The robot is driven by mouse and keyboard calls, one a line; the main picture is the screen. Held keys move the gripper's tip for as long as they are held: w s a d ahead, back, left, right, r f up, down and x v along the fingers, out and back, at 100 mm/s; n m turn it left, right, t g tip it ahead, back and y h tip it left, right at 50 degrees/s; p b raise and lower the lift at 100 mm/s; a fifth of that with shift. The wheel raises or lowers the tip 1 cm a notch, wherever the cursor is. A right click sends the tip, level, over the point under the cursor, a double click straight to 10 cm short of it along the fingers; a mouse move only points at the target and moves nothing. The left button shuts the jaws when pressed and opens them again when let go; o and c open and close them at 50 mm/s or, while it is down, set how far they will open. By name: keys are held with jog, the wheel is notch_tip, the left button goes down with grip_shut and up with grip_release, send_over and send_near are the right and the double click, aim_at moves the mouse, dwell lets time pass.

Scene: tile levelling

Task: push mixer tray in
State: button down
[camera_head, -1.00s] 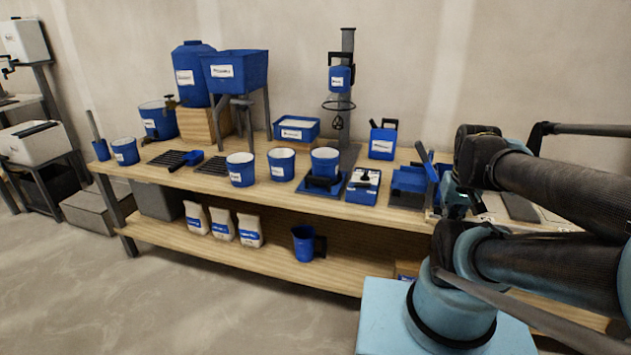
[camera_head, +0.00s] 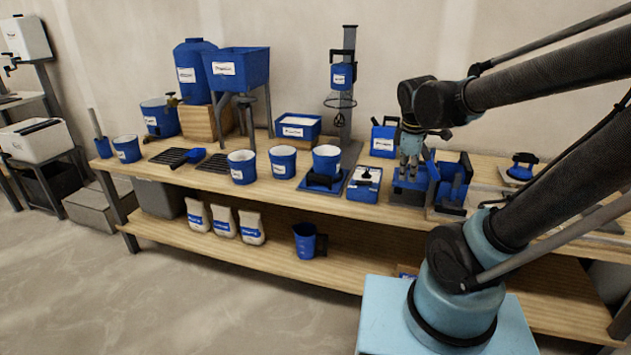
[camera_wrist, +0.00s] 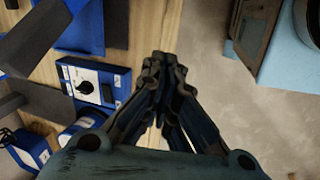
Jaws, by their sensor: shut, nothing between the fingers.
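The mixer tray (camera_head: 328,187) is a flat blue plate with a black handle at its front, on the table below the mixer (camera_head: 343,75). A blue bucket (camera_head: 326,160) stands on it, in front of the mixer column. My gripper (camera_head: 406,172) is shut and empty, pointing down over the table to the right of the tray and apart from it. In the wrist view my gripper (camera_wrist: 163,62) shows its fingers together. A blue box with a black knob (camera_wrist: 88,87) lies beside them. That box (camera_head: 364,184) stands between the tray and my gripper in the head view.
Blue buckets (camera_head: 283,162) stand left of the tray. A blue jug (camera_head: 384,138) stands behind my gripper. A blue holder with upright tools (camera_head: 451,182) is to its right. Paper bags (camera_head: 224,221) and a blue pitcher (camera_head: 305,241) are on the lower shelf.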

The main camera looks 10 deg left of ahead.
jog(key=w+a+f+n+t, duration=0.1)
jog(key=w+a+f+n, duration=0.1)
jog(key=a+n, duration=1.05)
jog(key=w+a+f+n+t, duration=0.1)
jog(key=a+n, duration=0.6)
jog(key=a, duration=1.1)
jog(key=x, duration=0.3)
jog(key=w+x, duration=0.1)
jog(key=x, duration=0.3)
jog(key=w+r+x, duration=0.1)
jog(key=x, duration=0.3)
jog(key=shift+a+f, duration=0.1)
jog(key=shift+w, duration=0.75)
